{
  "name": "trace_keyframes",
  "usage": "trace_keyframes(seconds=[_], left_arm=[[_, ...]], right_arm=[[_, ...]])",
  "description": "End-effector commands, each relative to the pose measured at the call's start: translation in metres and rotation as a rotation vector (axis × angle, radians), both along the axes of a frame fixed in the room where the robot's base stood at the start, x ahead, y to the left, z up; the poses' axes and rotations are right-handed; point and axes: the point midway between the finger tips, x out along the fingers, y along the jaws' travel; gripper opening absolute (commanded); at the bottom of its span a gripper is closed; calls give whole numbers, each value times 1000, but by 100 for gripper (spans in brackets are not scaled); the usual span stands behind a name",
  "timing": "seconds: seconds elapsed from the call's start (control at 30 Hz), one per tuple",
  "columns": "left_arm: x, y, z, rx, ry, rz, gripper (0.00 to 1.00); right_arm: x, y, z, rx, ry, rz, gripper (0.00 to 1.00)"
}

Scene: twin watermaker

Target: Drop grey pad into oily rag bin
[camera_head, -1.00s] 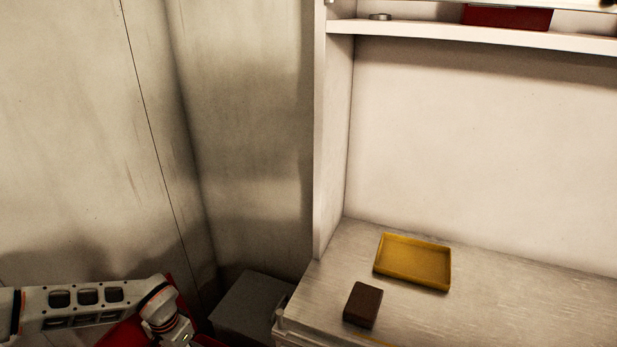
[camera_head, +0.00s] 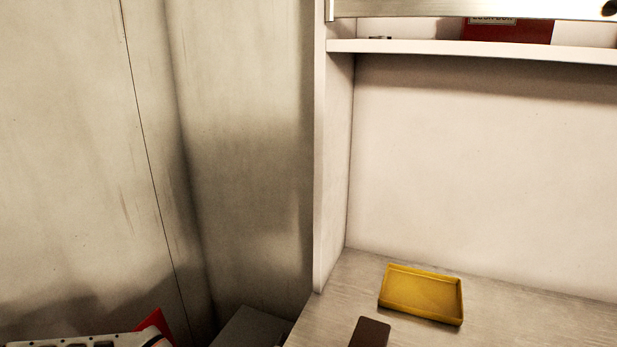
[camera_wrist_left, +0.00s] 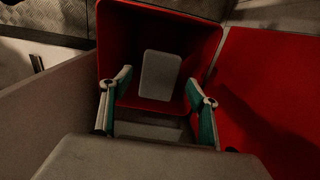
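In the left wrist view, the grey pad (camera_wrist_left: 160,75) shows inside the opening of the red bin (camera_wrist_left: 112,45). It is apart from both fingers; I cannot tell whether it rests on the bottom or is still falling. My left gripper (camera_wrist_left: 158,85) is open and empty above the bin, its green-sided fingers on either side of the pad in the picture. In the head view, only part of my left arm shows at the lower left, beside a red piece (camera_head: 155,325). My right gripper is not in view.
A broad red surface (camera_wrist_left: 260,90) lies right of the bin in the wrist view. In the head view, a counter (camera_head: 335,290) holds a yellow tray (camera_head: 420,292) and a dark brown block (camera_head: 370,332). A grey box (camera_head: 250,328) stands beside the counter, below a shelf (camera_head: 470,52).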

Motion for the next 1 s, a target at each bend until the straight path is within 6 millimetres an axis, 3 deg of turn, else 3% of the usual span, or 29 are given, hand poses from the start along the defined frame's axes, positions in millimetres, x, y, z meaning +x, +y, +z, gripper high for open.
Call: trace_keyframes(seconds=[0.33, 0.47, 1.0], left_arm=[[0, 0, 1, 0, 0, 0, 64], [1, 0, 11, 1, -1, 0, 64], [0, 0, 107, 0, -1, 0, 64]], right_arm=[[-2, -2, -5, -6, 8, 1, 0], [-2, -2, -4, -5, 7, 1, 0], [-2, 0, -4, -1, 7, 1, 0]])
